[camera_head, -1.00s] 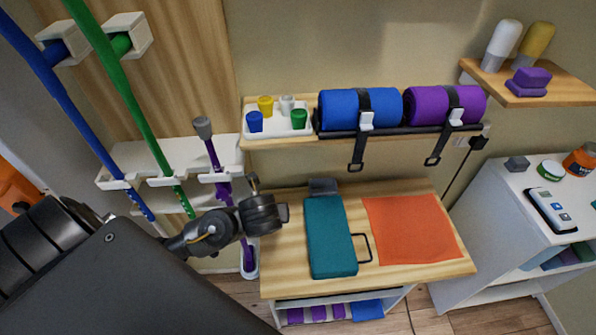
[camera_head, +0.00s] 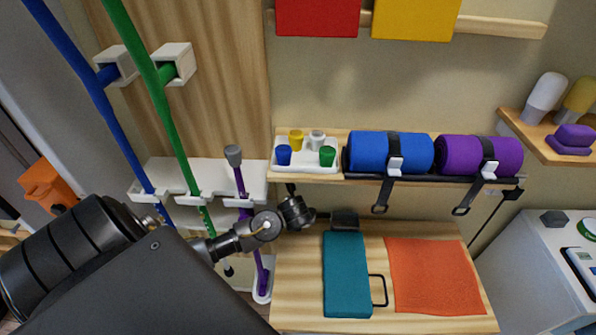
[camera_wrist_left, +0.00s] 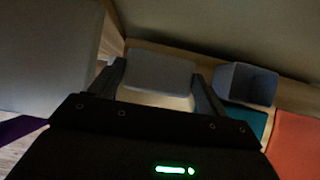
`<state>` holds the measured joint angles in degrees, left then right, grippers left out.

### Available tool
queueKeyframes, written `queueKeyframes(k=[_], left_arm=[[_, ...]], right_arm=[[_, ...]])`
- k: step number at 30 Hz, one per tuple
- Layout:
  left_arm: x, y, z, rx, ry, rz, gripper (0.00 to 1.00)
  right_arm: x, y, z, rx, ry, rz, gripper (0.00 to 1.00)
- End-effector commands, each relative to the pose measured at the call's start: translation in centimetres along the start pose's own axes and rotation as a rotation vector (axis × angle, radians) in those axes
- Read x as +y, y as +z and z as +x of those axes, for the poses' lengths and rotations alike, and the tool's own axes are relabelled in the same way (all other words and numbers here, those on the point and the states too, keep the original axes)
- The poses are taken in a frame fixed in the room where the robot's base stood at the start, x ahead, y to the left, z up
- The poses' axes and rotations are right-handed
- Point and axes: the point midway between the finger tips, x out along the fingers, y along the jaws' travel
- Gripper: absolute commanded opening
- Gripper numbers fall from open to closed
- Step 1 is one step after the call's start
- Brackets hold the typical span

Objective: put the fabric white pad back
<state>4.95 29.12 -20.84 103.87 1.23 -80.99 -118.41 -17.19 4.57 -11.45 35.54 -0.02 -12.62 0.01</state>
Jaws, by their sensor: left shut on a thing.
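My right gripper is not in view.
The grey box (camera_head: 344,220) also shows in the left wrist view (camera_wrist_left: 246,83). A teal block (camera_head: 346,276) and an orange cloth (camera_head: 434,274) lie on the table. Above are a cup tray (camera_head: 306,164) and rolled mats (camera_head: 390,152). Poles (camera_head: 160,100) stand at left.

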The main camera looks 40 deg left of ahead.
Motion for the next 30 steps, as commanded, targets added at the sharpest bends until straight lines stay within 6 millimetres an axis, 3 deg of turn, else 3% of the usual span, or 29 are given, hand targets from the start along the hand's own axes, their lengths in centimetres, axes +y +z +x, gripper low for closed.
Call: queueKeyframes(k=[3, 12, 18, 26, 27, 30], left_arm=[[-0.1, 0.2, 1.4, 0.0, -0.001, 0.0, 0.54], [-0.1, 0.3, 2.9, 0.001, 0.001, -0.001, 0.54], [-0.1, -1.1, 5.1, 0.0, 0.001, 0.001, 0.54], [-0.1, -1.4, 5.4, -0.001, 0.0, 0.001, 0.54], [-0.1, -1.4, 5.4, 0.0, 0.0, 0.002, 0.82], [-0.1, -1.4, 5.4, -0.001, 0.0, 0.001, 0.95]], right_arm=[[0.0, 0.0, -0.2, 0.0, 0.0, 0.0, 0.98], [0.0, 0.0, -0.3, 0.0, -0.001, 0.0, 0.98], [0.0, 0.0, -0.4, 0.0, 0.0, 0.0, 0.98], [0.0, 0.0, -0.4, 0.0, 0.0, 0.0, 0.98], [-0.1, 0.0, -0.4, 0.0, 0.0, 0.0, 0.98], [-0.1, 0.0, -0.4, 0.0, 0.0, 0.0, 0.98]])
